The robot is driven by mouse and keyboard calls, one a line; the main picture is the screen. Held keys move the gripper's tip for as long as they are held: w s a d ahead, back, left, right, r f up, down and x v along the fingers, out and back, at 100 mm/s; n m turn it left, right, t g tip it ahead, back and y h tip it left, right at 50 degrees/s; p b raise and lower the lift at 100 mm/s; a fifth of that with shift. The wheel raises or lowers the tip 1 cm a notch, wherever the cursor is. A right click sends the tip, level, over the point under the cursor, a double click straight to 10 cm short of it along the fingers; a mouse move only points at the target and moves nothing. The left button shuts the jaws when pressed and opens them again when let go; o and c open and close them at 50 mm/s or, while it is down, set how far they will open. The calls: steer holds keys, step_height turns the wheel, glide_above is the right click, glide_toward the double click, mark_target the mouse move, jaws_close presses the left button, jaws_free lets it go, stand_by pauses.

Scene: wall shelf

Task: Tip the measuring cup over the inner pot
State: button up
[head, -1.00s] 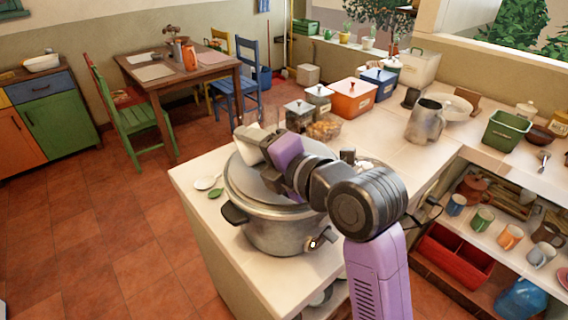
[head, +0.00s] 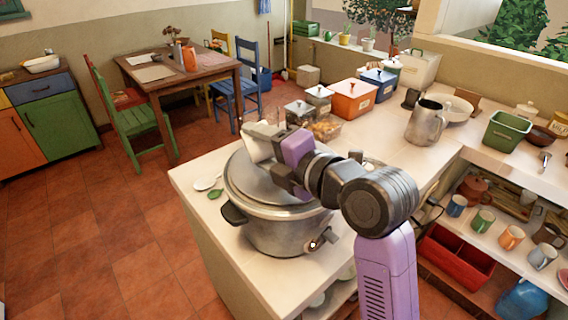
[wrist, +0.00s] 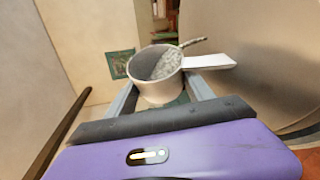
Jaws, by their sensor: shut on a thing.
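The white measuring cup (head: 257,143) is held in my gripper (head: 276,154), above the big metal cooker (head: 280,232) with dark side handles. In the wrist view the cup (wrist: 155,92) sits between my two grey fingers, its flat white handle (wrist: 210,62) pointing right. Pale speckled contents lie inside it, and a thin speckled streak extends past its rim to the right. The cup looks tilted. The inner pot cannot be told apart clearly; a round grey surface (head: 250,178) shows at the cooker's top, partly hidden by my gripper.
A white spoon (head: 205,184) and a green spoon (head: 215,194) lie left of the cooker, near the counter edge. Lidded canisters and a food container (head: 325,128) stand behind it.

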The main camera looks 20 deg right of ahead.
steer(key=shift+d+r, duration=0.1)
steer(key=shift+d, duration=0.15)
steer(key=shift+d+r+m+t+y+b, duration=0.2)
steer(key=shift+d+m+t+y+b, duration=0.1)
steer(key=shift+m+b, duration=0.45)
steer(key=shift+d+r+m+t+y+b, duration=0.25)
steer(key=shift+m+b, duration=0.25)
steer(key=shift+m, duration=0.35)
stand_by(1.5)
steer(key=shift+d+r+m+t+y+b, duration=0.15)
steer(key=shift+d+m+t+y+b, duration=0.35)
steer(key=shift+m+b, duration=0.95)
stand_by(1.2)
steer(key=shift+d+r+m, duration=0.35)
